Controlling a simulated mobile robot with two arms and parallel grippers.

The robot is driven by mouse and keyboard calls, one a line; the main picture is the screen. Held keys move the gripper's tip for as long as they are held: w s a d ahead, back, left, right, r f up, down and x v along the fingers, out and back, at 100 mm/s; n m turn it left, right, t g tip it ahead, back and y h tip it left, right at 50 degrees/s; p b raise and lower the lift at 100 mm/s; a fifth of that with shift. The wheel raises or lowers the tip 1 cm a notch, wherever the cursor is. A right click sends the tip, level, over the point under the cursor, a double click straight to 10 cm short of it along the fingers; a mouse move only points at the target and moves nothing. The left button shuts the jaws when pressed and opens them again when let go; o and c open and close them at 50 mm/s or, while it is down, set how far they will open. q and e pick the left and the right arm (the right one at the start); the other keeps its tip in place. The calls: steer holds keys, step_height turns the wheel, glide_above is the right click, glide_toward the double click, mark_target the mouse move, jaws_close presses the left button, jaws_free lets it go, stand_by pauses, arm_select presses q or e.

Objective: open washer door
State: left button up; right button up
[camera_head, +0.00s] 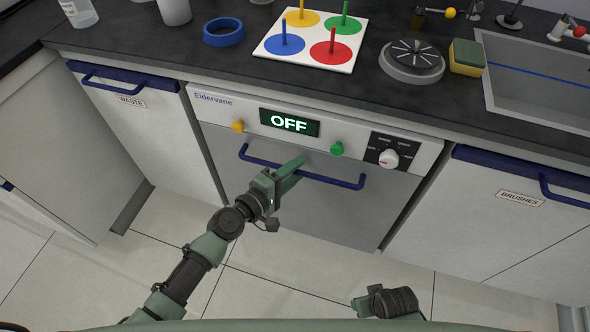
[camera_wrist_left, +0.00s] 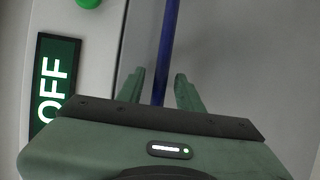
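The washer (camera_head: 225,143) is built in under the dark counter, with its silver door (camera_head: 335,215) shut and its display (camera_head: 289,122) reading OFF. A blue bar handle (camera_head: 345,184) runs across the top of the door. My left gripper (camera_head: 297,168) is at the middle of this handle. In the left wrist view its two fingers (camera_wrist_left: 160,88) are apart, with the blue handle (camera_wrist_left: 168,45) between them and a gap visible on each side.
A WASTE drawer (camera_head: 135,120) is left of the washer and a BRUSHES drawer (camera_head: 500,215) is right of it, both with blue handles. The tiled floor (camera_head: 290,290) before the door looks clear. A peg board (camera_head: 310,50), sponge (camera_head: 467,57) and sink (camera_head: 540,85) are above.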

arm_select(q)
jaws_close()
stand_by(1.4)
